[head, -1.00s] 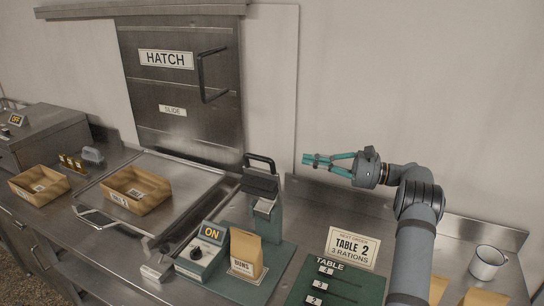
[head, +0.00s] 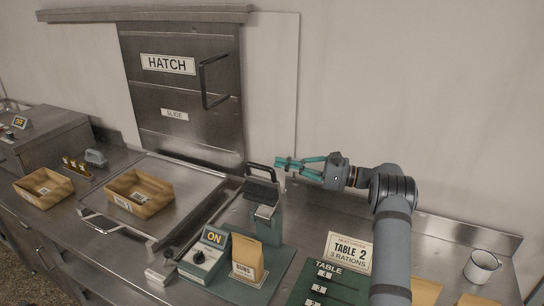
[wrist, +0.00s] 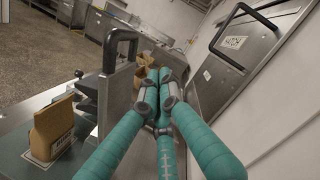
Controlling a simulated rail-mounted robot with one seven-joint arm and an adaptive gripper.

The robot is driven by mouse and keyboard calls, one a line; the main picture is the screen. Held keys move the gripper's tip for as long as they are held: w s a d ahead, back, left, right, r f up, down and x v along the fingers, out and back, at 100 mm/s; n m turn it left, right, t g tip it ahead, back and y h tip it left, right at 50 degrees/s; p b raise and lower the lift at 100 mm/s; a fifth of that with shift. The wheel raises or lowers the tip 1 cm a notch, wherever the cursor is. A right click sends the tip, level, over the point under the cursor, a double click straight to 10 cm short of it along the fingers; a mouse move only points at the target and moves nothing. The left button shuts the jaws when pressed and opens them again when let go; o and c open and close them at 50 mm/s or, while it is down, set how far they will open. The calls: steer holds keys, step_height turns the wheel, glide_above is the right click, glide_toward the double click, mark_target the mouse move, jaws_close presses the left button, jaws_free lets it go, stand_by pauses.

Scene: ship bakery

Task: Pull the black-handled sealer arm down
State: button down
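The sealer (head: 268,226) is a green post on a green base plate. Its arm is raised, with a black loop handle (head: 261,166) on top. The handle shows close up in the wrist view (wrist: 133,36), upright at upper left. My gripper (head: 280,163) has teal fingers drawn together at the tips, with nothing visible between them. The tips are just right of the handle at about its height in the head view. In the wrist view they run past its right side, apparently apart from it. Exact depth is unclear.
A buns bag (head: 247,258) and an ON switch box (head: 203,252) stand before the sealer. The hatch door (head: 186,92) and wall are behind. Cardboard trays (head: 139,194), a Table 2 sign (head: 348,253) and a mug (head: 481,266) are around. Air above the counter is clear.

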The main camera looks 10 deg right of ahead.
steer(key=a+p, duration=0.1)
steer(key=s+a+r+p, duration=0.1)
steer(key=s+a+p, duration=0.1)
steer(key=a, duration=0.1)
steer(key=shift+r, duration=0.25)
steer(key=shift+s+f, duration=0.1)
stand_by(0.3)
